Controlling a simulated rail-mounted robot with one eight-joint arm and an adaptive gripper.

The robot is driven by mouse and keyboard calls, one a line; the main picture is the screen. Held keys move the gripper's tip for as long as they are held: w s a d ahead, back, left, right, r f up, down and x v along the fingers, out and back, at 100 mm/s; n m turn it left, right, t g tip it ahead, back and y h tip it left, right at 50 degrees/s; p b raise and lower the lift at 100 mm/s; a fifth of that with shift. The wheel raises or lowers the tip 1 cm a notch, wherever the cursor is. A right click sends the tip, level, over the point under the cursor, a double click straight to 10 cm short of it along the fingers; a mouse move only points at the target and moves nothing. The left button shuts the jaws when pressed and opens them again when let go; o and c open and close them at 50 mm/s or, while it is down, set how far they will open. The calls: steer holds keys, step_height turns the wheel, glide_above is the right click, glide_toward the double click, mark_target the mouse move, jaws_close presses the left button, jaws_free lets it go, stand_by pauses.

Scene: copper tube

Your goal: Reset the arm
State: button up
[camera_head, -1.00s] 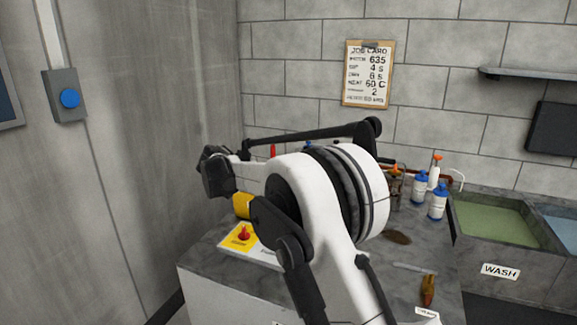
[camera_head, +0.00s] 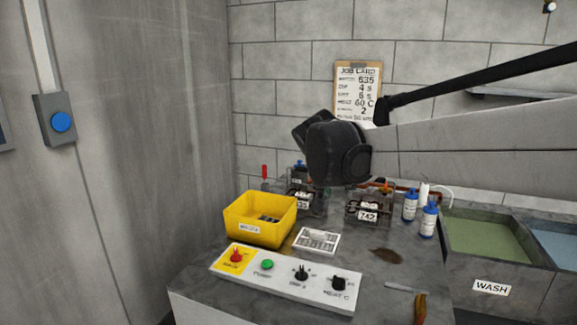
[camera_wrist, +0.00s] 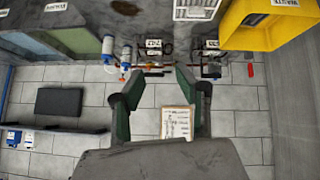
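My arm (camera_head: 470,140) reaches in from the right edge in the head view, raised above the bench. Its black joint (camera_head: 340,152) is in front of the back wall and covers the lower part of the job card (camera_head: 357,85). I cannot make out my gripper's fingers in the head view. In the wrist view my gripper (camera_wrist: 161,82) is open, its two green-padded fingers apart with nothing between them. That view is upside down, with the job card (camera_wrist: 176,123) beyond the fingers.
The bench holds a yellow bin (camera_head: 260,218), a control panel (camera_head: 285,278), a white tray (camera_head: 317,240), small racks (camera_head: 367,208) and blue-capped bottles (camera_head: 428,220). Sinks (camera_head: 488,238) stand at right. A wall shelf (camera_head: 515,94) is behind the arm. A grey wall (camera_head: 150,150) is at left.

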steer(key=s+d+f+n+y, duration=0.1)
steer(key=s+d+f, duration=0.1)
steer(key=s, duration=0.8)
steer(key=s+d+f+y+p, duration=0.1)
steer(key=s+d+f, duration=0.2)
steer(key=s, duration=0.8)
steer(key=s+d+f+n+y+p, duration=0.1)
steer(key=s+f, duration=0.3)
steer(key=s, duration=0.7)
steer(key=shift+d+f+n+g+y, duration=0.25)
steer(key=shift+d+n+g+y, duration=0.05)
steer(key=shift+d, duration=0.6)
